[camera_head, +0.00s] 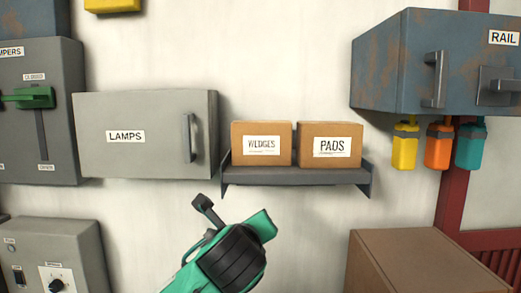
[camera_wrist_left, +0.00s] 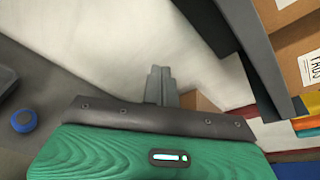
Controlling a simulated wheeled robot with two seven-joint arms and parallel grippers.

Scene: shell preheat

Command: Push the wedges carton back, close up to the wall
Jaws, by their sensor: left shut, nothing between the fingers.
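The wedges carton (camera_head: 263,129), a brown box with a white label, stands upright on the left part of a grey wall shelf (camera_head: 290,177). The pads carton (camera_head: 332,130) stands close at its right. From the front I cannot tell how wide the gap behind the wedges carton is. My left arm comes up below the shelf in the head view; its fingers are hidden there. In the left wrist view my left gripper (camera_wrist_left: 158,78) is shut and empty, with the shelf (camera_wrist_left: 245,45) and the pads carton (camera_wrist_left: 296,45) off to the right. My right gripper is not in view.
A grey lamps cabinet (camera_head: 150,150) hangs left of the shelf. A rusty blue rail cabinet (camera_head: 400,75) hangs at upper right, with coloured bottles (camera_head: 438,148) under it. A large brown box (camera_head: 415,262) stands at lower right. The wall above the cartons is clear.

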